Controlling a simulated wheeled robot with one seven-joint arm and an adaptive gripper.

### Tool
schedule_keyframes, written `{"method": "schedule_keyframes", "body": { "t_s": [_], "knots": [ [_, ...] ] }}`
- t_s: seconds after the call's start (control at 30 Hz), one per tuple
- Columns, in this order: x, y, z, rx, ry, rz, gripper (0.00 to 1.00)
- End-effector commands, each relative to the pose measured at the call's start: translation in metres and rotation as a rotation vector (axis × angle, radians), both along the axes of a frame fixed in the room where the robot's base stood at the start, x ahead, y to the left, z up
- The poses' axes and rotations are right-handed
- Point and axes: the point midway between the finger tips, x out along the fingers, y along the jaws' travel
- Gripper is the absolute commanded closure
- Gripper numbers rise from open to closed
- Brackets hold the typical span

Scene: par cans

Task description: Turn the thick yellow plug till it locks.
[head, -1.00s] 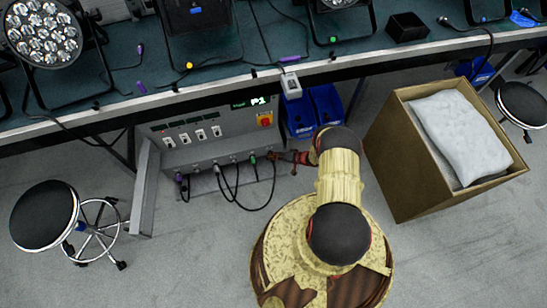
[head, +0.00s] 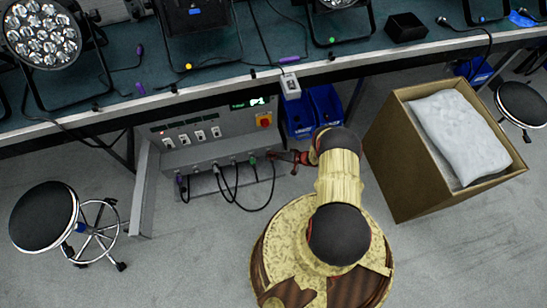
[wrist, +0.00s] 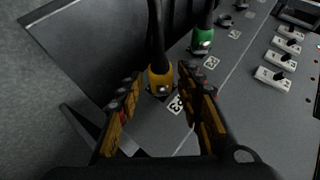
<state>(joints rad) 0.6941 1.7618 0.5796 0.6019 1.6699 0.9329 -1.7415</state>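The thick yellow plug (wrist: 159,76) sits at the grey panel (wrist: 230,95), with a black cable running up from it in the wrist view. My gripper (wrist: 163,88) is open, with one finger on each side of the plug and a gap on both sides. In the head view my gripper (head: 288,157) is at the right end of the panel's lower row of connectors, and the yellow plug is hard to make out there. A green plug (wrist: 203,38) stands beside the yellow one, beyond the right finger.
Blue bins (head: 326,105) and a cardboard box (head: 410,180) stand right. A stool (head: 44,215) stands left.

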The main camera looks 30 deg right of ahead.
Motion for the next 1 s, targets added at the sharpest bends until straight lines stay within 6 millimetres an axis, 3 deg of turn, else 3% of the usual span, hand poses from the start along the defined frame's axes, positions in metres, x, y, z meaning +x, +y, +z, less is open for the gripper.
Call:
{"method": "schedule_keyframes", "body": {
  "t_s": [0.53, 1.0],
  "knots": [
    [-0.007, -0.004, 0.006, 0.002, 0.002, 0.000, 0.57],
    [-0.060, -0.045, 0.051, 0.000, 0.001, -0.002, 0.57]
  ]
}}
